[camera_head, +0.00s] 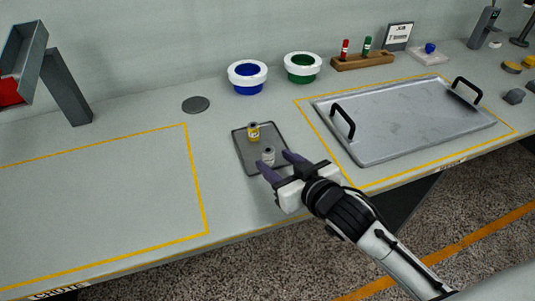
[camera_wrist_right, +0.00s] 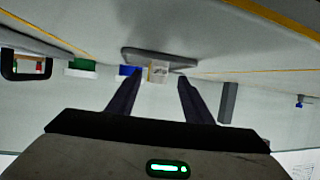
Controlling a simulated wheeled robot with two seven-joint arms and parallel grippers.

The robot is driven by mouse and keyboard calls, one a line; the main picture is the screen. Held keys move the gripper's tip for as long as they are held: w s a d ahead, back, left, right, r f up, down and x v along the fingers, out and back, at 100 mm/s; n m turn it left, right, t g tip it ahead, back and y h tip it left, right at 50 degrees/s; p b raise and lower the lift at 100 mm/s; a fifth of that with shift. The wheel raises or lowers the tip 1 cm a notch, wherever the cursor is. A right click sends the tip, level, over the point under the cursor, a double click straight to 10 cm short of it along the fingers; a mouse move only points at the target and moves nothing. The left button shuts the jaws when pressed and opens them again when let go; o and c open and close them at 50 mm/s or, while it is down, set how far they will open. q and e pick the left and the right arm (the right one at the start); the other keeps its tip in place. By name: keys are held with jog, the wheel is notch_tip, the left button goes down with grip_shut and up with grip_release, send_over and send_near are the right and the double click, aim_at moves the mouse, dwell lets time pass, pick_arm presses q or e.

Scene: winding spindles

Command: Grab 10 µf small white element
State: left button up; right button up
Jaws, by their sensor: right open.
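A small white cylindrical element (camera_head: 268,156) stands on a dark grey tray (camera_head: 243,152) near the front of the table in the head view. A small yellow element (camera_head: 253,132) stands behind it on the same tray. My right gripper (camera_head: 272,160) is open, its two purple fingers pointing at the white element from the front. In the right wrist view, the white element (camera_wrist_right: 158,71) shows between the open fingertips (camera_wrist_right: 160,77), with the tray (camera_wrist_right: 190,60) by it. Whether the fingers touch it cannot be told. The capacitance marking is too small to read. My left gripper is out of view.
A large metal tray (camera_head: 410,115) with two black handles lies to the right. Blue (camera_head: 247,85) and green (camera_head: 303,75) bowls with white rims and a grey disc (camera_head: 195,104) stand behind. The yellow-outlined area (camera_head: 100,200) at left is clear.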

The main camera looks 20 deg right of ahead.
aim_at(271, 156)
jog(key=x, duration=0.5)
jog(key=shift+w, duration=0.2)
jog(key=c, duration=1.1)
